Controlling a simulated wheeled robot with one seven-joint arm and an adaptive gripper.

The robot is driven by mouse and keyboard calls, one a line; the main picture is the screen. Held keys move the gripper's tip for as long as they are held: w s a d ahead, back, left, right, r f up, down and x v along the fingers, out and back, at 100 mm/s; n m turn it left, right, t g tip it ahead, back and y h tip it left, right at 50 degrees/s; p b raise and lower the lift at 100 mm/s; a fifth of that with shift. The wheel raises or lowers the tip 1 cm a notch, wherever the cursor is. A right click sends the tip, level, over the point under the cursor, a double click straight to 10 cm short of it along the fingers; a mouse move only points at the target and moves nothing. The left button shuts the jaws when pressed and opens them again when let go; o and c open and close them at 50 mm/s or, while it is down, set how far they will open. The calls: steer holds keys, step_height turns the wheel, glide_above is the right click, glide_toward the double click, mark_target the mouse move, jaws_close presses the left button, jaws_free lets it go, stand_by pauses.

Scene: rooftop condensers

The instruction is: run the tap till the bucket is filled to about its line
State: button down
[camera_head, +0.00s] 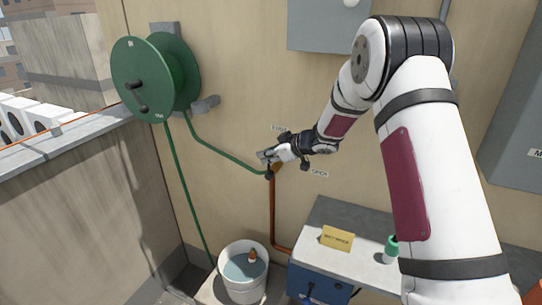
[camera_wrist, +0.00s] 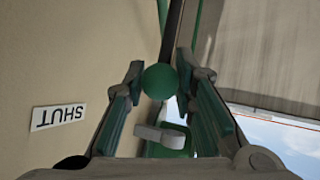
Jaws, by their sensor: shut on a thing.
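My gripper (camera_head: 265,158) is at the wall tap (camera_head: 277,166), on top of the copper pipe. In the wrist view, its fingers (camera_wrist: 158,90) are closed around a green ball knob (camera_wrist: 160,82), which looks like the end of the tap's dark lever. The gripper hides most of the tap in the head view. A SHUT label (camera_wrist: 58,117) is on the wall beside the gripper, and an OPEN label (camera_head: 319,174) is lower right. The white bucket (camera_head: 243,292) stands below, holding bluish water (camera_head: 238,268) and an orange-and-white float (camera_head: 252,256). I cannot make out its fill line.
A green hose (camera_head: 178,185) runs between the reel (camera_head: 140,78), the tap area and the bucket. A grey-topped blue cabinet (camera_head: 335,215) right of the bucket carries a yellow sign (camera_head: 337,238) and a green-topped bottle (camera_head: 391,250). A parapet (camera_head: 70,140) borders the left.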

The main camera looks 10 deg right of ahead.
stand_by(0.4)
steer(key=c, duration=1.3)
jaws_free()
steer(key=v, duration=1.2)
steer(key=shift+a, duration=0.1)
